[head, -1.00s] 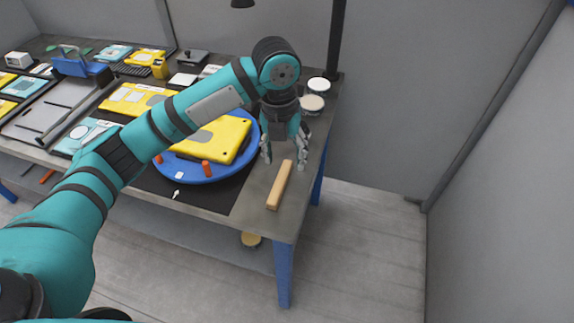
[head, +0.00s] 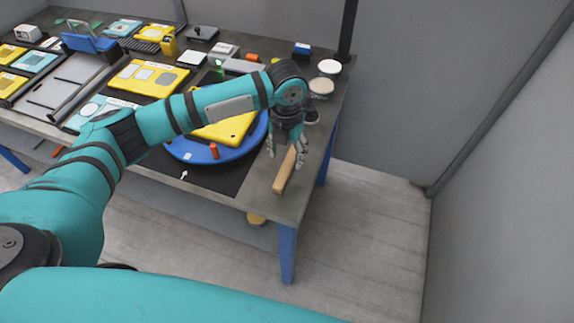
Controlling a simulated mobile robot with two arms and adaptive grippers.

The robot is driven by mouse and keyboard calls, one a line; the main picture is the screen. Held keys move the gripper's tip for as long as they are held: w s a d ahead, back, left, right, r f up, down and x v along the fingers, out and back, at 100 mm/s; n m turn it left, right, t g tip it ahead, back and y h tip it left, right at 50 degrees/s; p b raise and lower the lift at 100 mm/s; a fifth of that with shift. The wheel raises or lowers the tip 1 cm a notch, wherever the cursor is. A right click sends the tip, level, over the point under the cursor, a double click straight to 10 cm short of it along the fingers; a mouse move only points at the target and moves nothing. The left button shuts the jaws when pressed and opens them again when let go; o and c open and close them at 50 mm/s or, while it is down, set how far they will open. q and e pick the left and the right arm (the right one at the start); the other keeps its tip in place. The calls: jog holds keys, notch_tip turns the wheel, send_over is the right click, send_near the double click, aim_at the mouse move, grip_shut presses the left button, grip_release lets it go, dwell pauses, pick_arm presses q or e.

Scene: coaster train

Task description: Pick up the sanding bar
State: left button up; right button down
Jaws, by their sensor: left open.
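The sanding bar, a long pale wooden block (head: 283,177), lies near the right end of the workbench (head: 262,197). My left gripper (head: 285,157) points down over the bar's far end. Its fingers are open, one on each side of the bar. The far end is partly hidden behind the gripper, and I cannot tell whether the fingers touch the bar. My right gripper is not in view.
A blue round turntable (head: 213,155) with a yellow panel (head: 225,131) stands left of the bar. Round lidded tins (head: 329,67) stand behind the gripper. The bench's front and right edges are close to the bar. The floor at right is clear.

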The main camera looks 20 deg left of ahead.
aim_at(287, 165)
pick_arm(q)
jog(key=shift+s+f, duration=0.1)
jog(key=shift+f, duration=0.35)
notch_tip(287, 165, down, 4)
jog(key=shift+d+r+p, duration=0.1)
jog(key=shift+r+p, duration=0.1)
jog(key=shift+p, duration=0.65)
jog(key=shift+f, duration=0.35)
grip_shut()
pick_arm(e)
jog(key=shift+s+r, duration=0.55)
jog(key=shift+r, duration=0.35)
